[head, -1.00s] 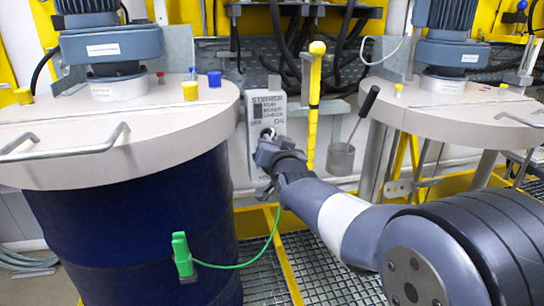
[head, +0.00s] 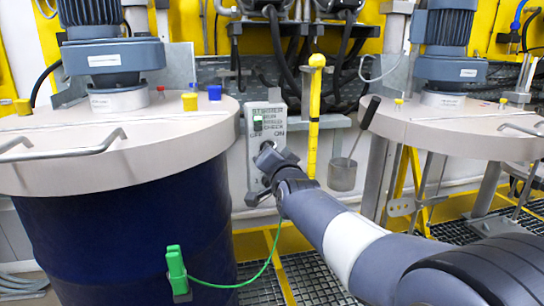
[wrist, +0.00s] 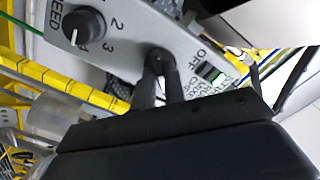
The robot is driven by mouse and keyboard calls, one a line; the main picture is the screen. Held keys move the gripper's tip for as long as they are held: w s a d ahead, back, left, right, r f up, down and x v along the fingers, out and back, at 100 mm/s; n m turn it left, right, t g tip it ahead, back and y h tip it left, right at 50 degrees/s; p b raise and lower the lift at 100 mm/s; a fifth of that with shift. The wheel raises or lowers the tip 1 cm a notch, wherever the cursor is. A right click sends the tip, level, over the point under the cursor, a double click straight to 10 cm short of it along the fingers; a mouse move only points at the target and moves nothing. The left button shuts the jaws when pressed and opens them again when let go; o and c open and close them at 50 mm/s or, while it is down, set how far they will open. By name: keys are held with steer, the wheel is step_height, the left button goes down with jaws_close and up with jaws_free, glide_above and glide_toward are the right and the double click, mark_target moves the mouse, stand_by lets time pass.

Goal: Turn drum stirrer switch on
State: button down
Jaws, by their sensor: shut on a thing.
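The grey stirrer switch panel (head: 257,130) stands upright between the drums, with OFF and ON printed above my gripper (head: 267,150). The gripper covers the switch in the head view. In the wrist view, the panel (wrist: 135,28) shows at a slant. There my gripper (wrist: 160,72) has its two dark fingers close together on the dark stirrer switch knob (wrist: 160,57), near the OFF label. The exact pointing of the knob is hidden by the fingers.
The speed knob (wrist: 84,27) sits beside the fingers on the same panel. A large blue drum (head: 120,240) stands close on the left, with a green clamp (head: 176,268) and cable. A yellow pole (head: 314,115) and a metal cup (head: 342,174) are just right.

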steer(key=c, duration=1.5)
jaws_free()
steer(key=shift+o, duration=0.2)
steer(key=v, duration=1)
steer(key=shift+s, duration=0.35)
steer(key=x, duration=1)
steer(key=shift+w, duration=0.4)
